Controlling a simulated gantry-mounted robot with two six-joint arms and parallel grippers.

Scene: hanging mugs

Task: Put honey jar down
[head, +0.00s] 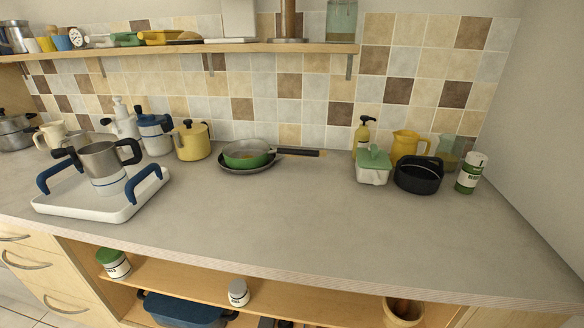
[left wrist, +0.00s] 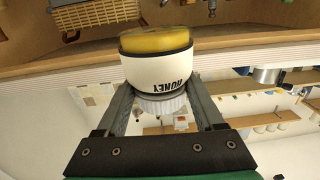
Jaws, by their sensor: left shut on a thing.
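The honey jar (left wrist: 158,72) shows in the left wrist view, with a white band lettered HONEY upside down in that picture, a yellow end and a ribbed white lid. My left gripper (left wrist: 160,100) is shut on it, one finger on each side. The jar's yellow end points away from the gripper, toward a wooden surface (left wrist: 225,45); I cannot tell whether they touch. Neither gripper shows in the head view, and I cannot make out the held jar there.
A wicker basket (left wrist: 95,20) lies beyond the jar in the wrist view. In the head view, a green-lidded jar (head: 114,264), a small white jar (head: 238,293) and a blue pot (head: 185,309) sit below the counter (head: 300,215). The counter's front middle is clear.

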